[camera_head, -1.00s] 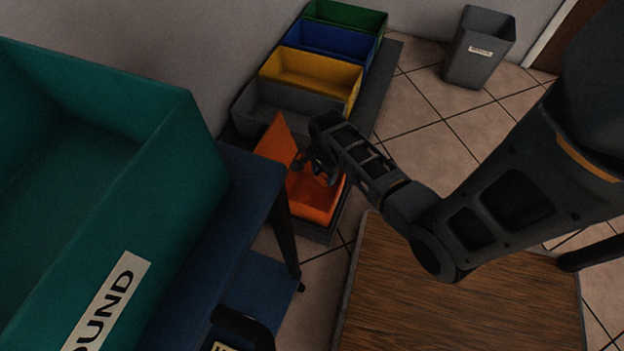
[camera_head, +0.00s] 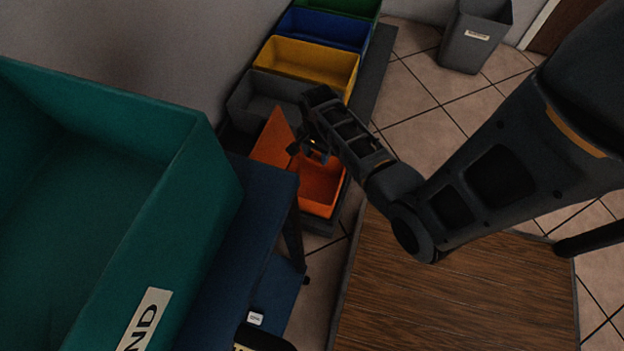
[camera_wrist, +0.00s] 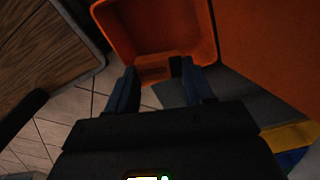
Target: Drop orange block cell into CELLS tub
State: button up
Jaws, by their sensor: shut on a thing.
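My gripper (camera_head: 314,153) hangs over the open orange tub (camera_head: 321,190) in the head view. In the wrist view my gripper (camera_wrist: 160,88) has its two fingers either side of a small orange block with a dark end (camera_wrist: 155,68), seen against the tub's inside (camera_wrist: 120,22). The block is held between the fingers, and its depth relative to the tub's rim is hard to judge. In the head view the block is mostly hidden by the gripper. No CELLS label is readable on any tub.
Grey (camera_head: 265,98), yellow (camera_head: 305,66), blue (camera_head: 322,31) and green tubs stand in a row behind the orange one. A large teal tub (camera_head: 205,165) fills the left. A wooden top (camera_head: 450,295) is at front right. A grey bin (camera_head: 476,38) stands on the tiled floor.

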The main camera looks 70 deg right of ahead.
jog(key=shift+n, duration=0.8)
jog(key=f+b, duration=0.1)
jog(key=b, duration=0.1)
jog(key=d+f+b, duration=0.1)
jog(key=f+b, duration=0.1)
jog(key=w+f+b, duration=0.1)
jog(key=b, duration=0.1)
jog(key=shift+d+f, duration=0.15)
jog(key=shift+d, duration=0.05)
jog(key=o, duration=1.1)
notch_tip(320, 180, up, 8)
jog(key=p, duration=0.3)
jog(key=shift+f, duration=0.1)
